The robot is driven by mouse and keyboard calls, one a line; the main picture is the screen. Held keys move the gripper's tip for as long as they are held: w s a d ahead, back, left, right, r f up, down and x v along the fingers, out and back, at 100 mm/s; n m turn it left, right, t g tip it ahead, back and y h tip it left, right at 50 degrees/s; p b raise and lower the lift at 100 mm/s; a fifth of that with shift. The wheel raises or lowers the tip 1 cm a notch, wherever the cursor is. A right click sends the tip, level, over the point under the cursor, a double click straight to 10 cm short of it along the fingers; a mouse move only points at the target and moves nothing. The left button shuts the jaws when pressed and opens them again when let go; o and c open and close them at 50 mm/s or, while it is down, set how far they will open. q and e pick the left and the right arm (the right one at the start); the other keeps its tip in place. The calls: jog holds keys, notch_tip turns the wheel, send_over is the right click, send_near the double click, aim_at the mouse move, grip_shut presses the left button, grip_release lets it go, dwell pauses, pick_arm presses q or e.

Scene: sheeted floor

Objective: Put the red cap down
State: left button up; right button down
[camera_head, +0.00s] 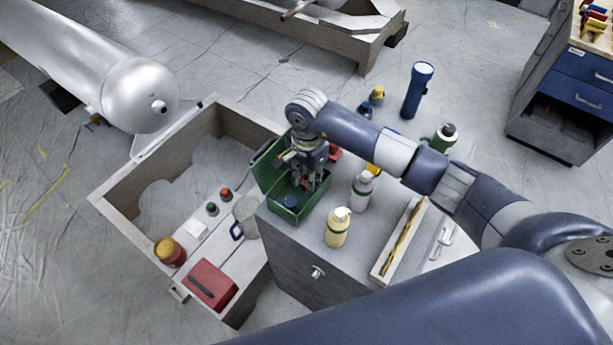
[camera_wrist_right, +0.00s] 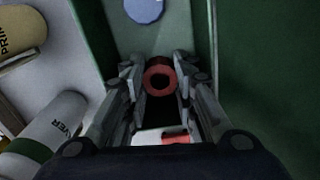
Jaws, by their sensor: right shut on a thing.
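The red cap (camera_wrist_right: 160,78) is a small red ring with a dark middle, between the fingers of my right gripper (camera_wrist_right: 160,95) in the right wrist view. In the head view my right gripper (camera_head: 312,183) points down into the open green box (camera_head: 307,208), which stands on a grey cabinet. The gripper is shut on the red cap; the fingers hide it in the head view. I cannot tell whether the cap touches the box floor. A blue round cap (camera_head: 290,202) lies in the box and also shows in the right wrist view (camera_wrist_right: 143,10). My left gripper is not in view.
On the cabinet top (camera_head: 300,240) stand a cream bottle (camera_head: 337,228), a white bottle (camera_head: 361,192) and a long narrow tray (camera_head: 388,262). A wooden crate (camera_head: 110,205) stands left of the cabinet, with a red box (camera_head: 210,285) and a jar (camera_head: 169,251).

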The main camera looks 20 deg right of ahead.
jog(key=shift+f, duration=0.2)
jog(key=c, duration=1.6)
grip_release()
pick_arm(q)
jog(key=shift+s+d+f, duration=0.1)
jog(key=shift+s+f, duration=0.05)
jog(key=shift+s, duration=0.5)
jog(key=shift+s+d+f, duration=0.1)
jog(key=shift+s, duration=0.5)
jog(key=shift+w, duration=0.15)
